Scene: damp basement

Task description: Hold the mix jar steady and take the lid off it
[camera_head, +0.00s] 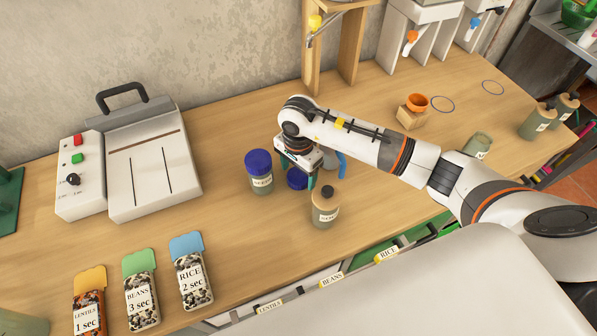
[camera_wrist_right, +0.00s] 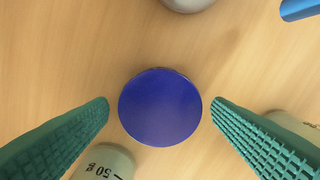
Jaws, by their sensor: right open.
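A green-grey jar (camera_head: 262,182) with a blue lid and a label stands just left of the gripper. My left gripper is not in view.
A jar with a dark knob (camera_head: 325,208) stands close in front, right of the gripper. A blue handle-like thing (camera_head: 341,165) is just behind. A machine with two slots (camera_head: 150,165) stands left, and labelled packets (camera_head: 192,278) lie at the front left.

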